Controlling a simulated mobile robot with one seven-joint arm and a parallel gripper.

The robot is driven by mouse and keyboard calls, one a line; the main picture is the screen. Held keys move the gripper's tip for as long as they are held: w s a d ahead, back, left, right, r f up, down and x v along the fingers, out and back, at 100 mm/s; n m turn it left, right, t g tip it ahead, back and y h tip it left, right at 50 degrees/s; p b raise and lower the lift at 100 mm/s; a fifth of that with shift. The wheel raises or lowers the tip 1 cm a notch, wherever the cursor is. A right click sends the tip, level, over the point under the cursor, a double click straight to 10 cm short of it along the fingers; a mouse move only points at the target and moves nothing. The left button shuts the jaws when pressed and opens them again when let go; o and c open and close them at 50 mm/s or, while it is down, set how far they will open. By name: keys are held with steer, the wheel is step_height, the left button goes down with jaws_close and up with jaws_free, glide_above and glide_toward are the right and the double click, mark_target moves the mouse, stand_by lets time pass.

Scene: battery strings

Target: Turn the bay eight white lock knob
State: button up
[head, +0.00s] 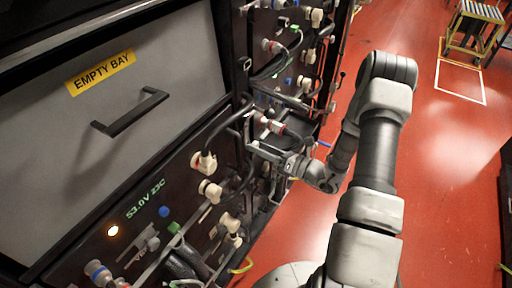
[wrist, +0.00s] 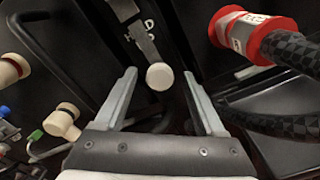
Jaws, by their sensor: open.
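A round white knob (wrist: 160,76) shows in the wrist view, at the lower end of a grey lever or bar (wrist: 146,42) on a dark panel. Partly hidden white lettering is beside the bar; no bay number is readable. My gripper (wrist: 159,73) is open, with one finger on each side of the knob in the picture. I see gaps between the knob and both fingers; how far the tips are from the panel I cannot tell. In the head view my gripper (head: 254,147) reaches left to the battery rack, and this knob is not clearly visible there.
A red connector (wrist: 252,36) with a braided black cable is close right of my gripper. Cream connectors (wrist: 62,122) are at left.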

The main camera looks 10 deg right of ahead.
steer(key=shift+x, duration=0.85)
jaws_close()
